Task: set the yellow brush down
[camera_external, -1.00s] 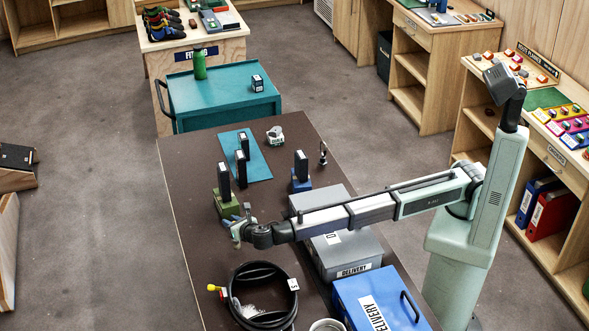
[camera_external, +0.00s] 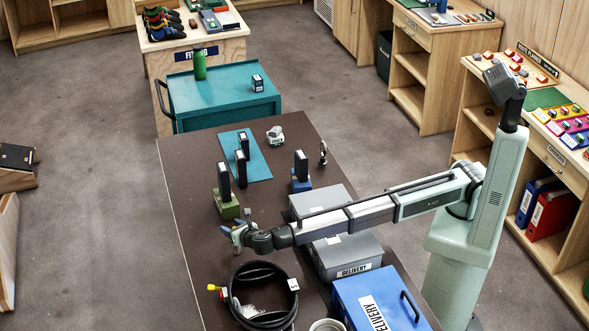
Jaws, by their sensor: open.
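My gripper (camera_external: 233,231) is at the end of the outstretched arm, over the left part of the dark table. Its jaws are open and I see nothing held between them. I cannot pick out a yellow brush for certain. Upright black items with pale labels stand on the table: one on a green block (camera_external: 228,208) just beyond my gripper, one on a blue block (camera_external: 301,184), and two on or by the teal mat (camera_external: 259,165). A small yellow piece (camera_external: 212,287) shows by the coiled black hose, nearer the camera than my gripper; I cannot tell what it is.
The coiled hose (camera_external: 236,312) lies at the table's near left. Grey lidded boxes (camera_external: 352,250) and a blue delivery box (camera_external: 378,297) stand under and beside my arm. A white roll-like item (camera_external: 275,135) sits at the far end. Bare table (camera_external: 190,185) lies left of the green block.

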